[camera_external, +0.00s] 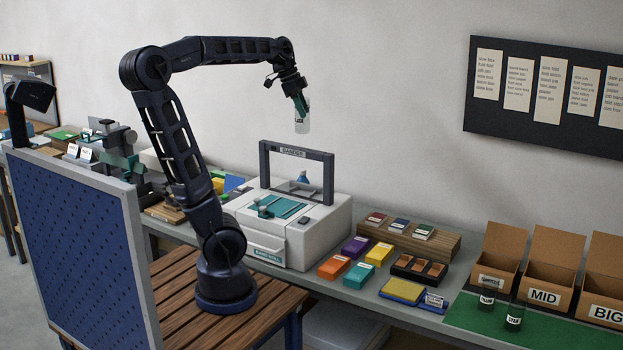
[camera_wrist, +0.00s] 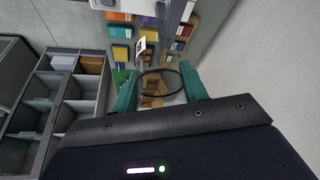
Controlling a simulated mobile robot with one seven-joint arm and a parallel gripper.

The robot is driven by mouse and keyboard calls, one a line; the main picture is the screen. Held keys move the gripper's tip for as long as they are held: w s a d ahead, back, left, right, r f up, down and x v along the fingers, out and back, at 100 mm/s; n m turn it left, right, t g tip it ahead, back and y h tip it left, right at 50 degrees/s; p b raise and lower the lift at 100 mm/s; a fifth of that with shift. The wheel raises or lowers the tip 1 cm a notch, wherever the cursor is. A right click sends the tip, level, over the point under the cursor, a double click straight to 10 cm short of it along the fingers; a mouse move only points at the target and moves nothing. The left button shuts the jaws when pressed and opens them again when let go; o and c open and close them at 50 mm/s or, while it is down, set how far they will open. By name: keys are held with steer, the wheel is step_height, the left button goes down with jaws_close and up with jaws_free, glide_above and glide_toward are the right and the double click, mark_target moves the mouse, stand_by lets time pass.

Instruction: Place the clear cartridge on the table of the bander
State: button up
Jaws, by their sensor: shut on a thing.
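My gripper (camera_external: 300,103) is raised high, with its teal fingers shut on the clear cartridge (camera_external: 302,125). The cartridge is see-through with a small dark label and hangs roughly upright below the fingers. In the wrist view my gripper (camera_wrist: 160,90) has the cartridge's dark round rim (camera_wrist: 161,71) between its fingers. The bander (camera_external: 290,245) is a white machine with a dark arch (camera_external: 334,178) labelled BANDER. Its teal table (camera_external: 278,207) lies flat on top, in front of the arch. The cartridge is in the air above the arch, touching nothing but the fingers.
Several coloured boxes (camera_external: 357,274) lie right of the bander, before a wooden step (camera_external: 437,241). Two dark containers (camera_external: 514,318) stand on a green mat (camera_external: 463,312) by open cardboard bins (camera_external: 548,272). A blue pegboard (camera_external: 75,250) stands left. Air around the cartridge is clear.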

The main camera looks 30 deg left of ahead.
steer(key=s+a+f, duration=0.2)
steer(key=s+a, duration=0.1)
steer(key=a, duration=0.3)
steer(key=f, duration=2.4)
steer(key=shift+w+d+f, duration=0.1)
steer(key=shift+d+f, duration=0.25)
steer(key=shift+f, duration=0.15)
steer(key=o, duration=1.3)
steer(key=v, duration=1.2)
steer(key=shift+s+d+r+n+t+y, duration=0.4)
steer(key=shift+s+d+n+y, duration=0.55)
steer(key=shift+s+n, duration=1.2)
steer(key=shift+s+d+r+n+t+y, duration=0.2)
steer(key=shift+s+d+n+t+y, duration=0.3)
steer(key=shift+s+d+n, duration=1.3)
steer(key=shift+s+d+r+n+t+y, duration=0.3)
steer(key=shift+s+d+n+t+y, duration=0.45)
steer(key=shift+s+n, duration=1.7)
